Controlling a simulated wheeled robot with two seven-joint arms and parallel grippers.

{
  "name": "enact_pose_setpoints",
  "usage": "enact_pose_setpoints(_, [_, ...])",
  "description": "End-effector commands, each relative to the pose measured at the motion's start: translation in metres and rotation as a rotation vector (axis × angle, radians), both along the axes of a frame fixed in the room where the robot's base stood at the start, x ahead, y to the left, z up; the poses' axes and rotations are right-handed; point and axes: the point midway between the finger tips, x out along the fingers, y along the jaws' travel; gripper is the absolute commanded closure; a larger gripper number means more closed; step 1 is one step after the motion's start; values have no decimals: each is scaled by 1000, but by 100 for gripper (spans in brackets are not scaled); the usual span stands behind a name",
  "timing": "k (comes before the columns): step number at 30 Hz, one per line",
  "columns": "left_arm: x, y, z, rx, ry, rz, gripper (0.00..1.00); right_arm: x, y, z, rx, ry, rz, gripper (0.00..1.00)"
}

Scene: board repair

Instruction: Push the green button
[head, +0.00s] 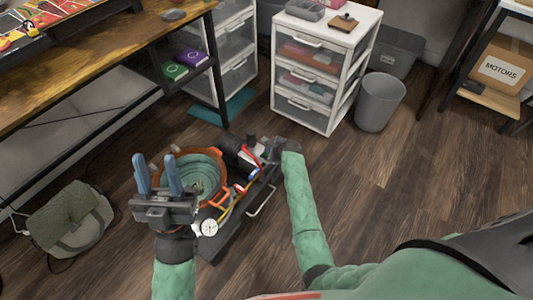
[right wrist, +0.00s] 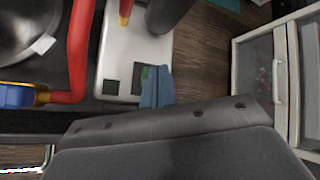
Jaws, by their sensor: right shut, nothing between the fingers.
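A machine with a dark motor (head: 237,150), red hose and gauge (head: 208,227) stands on the floor. In the right wrist view its white panel (right wrist: 125,48) carries a dark square (right wrist: 112,87) and a small green patch (right wrist: 144,73), which looks like the green button. My right gripper's blue fingers (right wrist: 157,84) are shut and empty, right at this patch and partly covering it; I cannot tell whether they touch it. In the head view my right gripper (head: 268,152) is small and dark over the machine's far end. My left gripper (head: 157,172) is open and empty, raised in front of the orange-rimmed pot (head: 216,160).
A white drawer unit (head: 325,70) and a grey bin (head: 380,101) stand behind the machine. A wooden workbench (head: 105,55) runs along the left, with a green-grey bag (head: 70,220) on the floor. The wood floor at right is mostly clear.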

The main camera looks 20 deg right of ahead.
Motion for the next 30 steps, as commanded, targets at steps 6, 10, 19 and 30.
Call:
enact_pose_setpoints(6, [1, -1, -2, 1, 4, 0, 62, 0, 0, 0, 0, 0, 0, 100])
enact_pose_setpoints(10, [1, -1, -3, 2, 6, 0, 62, 0, 0, 0, 0, 0, 0, 100])
enact_pose_setpoints(19, [0, -1, 0, -1, 8, -1, 62, 0, 0, -1, 1, 0, -1, 100])
enact_pose_setpoints(30, [0, -1, 4, 0, 5, -1, 62, 0, 0, -9, 0, 0, 0, 100])
